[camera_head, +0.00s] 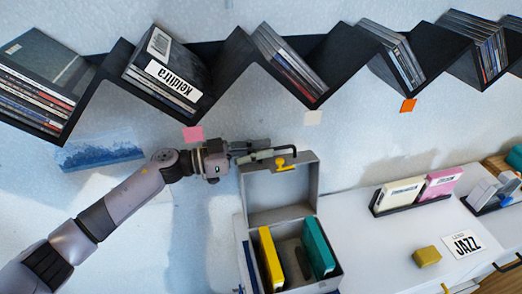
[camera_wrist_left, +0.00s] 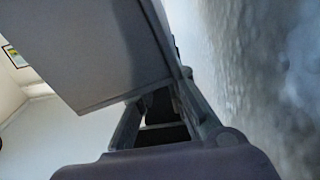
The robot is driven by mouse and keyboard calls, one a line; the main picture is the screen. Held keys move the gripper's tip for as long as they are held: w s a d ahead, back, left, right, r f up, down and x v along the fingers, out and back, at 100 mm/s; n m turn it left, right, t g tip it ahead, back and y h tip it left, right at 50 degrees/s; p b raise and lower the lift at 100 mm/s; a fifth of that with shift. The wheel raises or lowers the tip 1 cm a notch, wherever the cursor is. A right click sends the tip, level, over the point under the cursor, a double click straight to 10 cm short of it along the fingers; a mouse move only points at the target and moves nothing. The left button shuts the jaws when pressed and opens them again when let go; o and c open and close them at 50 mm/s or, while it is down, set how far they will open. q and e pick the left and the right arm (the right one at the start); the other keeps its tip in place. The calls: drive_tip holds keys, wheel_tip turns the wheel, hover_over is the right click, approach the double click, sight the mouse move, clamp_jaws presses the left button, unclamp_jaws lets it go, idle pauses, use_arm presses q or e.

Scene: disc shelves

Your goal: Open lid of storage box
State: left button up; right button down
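The grey storage box (camera_head: 336,266) stands on the white surface at the lower middle of the head view. Its lid (camera_head: 277,197) is raised and stands about upright at the back of the box. A yellow latch (camera_head: 285,164) shows near the lid's top edge. Inside are a yellow case (camera_head: 271,258) and a teal case (camera_head: 318,247). My left gripper (camera_head: 268,151) is at the lid's top edge, fingers apart. In the left wrist view a grey panel, seemingly the lid (camera_wrist_left: 90,45), lies close before the fingers; contact is unclear. My right gripper is out of view.
A black zigzag shelf (camera_head: 232,62) with discs runs along the wall above my left arm. To the right on the white surface stand a disc holder (camera_head: 412,203), a yellow block (camera_head: 427,256) and a JAZZ card (camera_head: 464,244). The surface between the box and holder is clear.

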use_arm(q)
clamp_jaws()
idle(0.4)
drive_tip(key=shift+s+d+r+p, duration=0.1)
drive_tip(key=shift+s+r+p, duration=0.15)
drive_tip(key=shift+p, duration=0.15)
drive_tip(key=shift+s+d+r+m+p, duration=0.15)
drive_tip(key=shift+s+m+p, duration=0.15)
drive_tip(key=shift+p, duration=0.2)
drive_tip(key=shift+s+d+m+p, duration=0.1)
drive_tip(key=shift+s+m+p, duration=0.2)
drive_tip(key=shift+s, duration=0.15)
